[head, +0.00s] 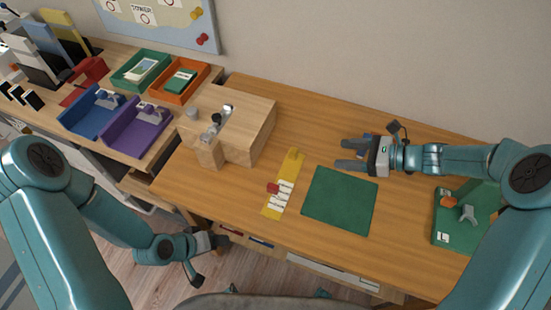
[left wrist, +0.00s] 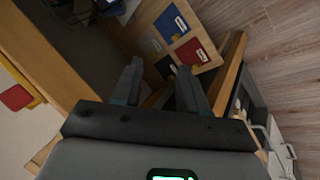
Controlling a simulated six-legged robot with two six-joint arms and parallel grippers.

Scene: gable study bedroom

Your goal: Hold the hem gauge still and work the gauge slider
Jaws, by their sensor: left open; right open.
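The hem gauge (head: 292,168) is a flat yellow strip with white markings, lying on the wooden desk left of the green mat. The gauge slider (head: 272,188) is a small red piece at the strip's left edge, about halfway along. My right gripper (head: 341,153) is open and empty above the desk, behind the green mat and right of the gauge. My left gripper (head: 222,241) is by the desk's front edge, left of and nearer than the gauge. Its two fingers stand apart with nothing between them in the left wrist view (left wrist: 157,68). Neither gripper touches the gauge.
The green mat (head: 340,201) lies right of the gauge. A wooden block (head: 249,131) with metal fittings stands behind and left. A green board (head: 448,232) with parts lies at the right. Blue (head: 90,113) and purple (head: 134,129) trays stand left. Open drawers sit below the desk front.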

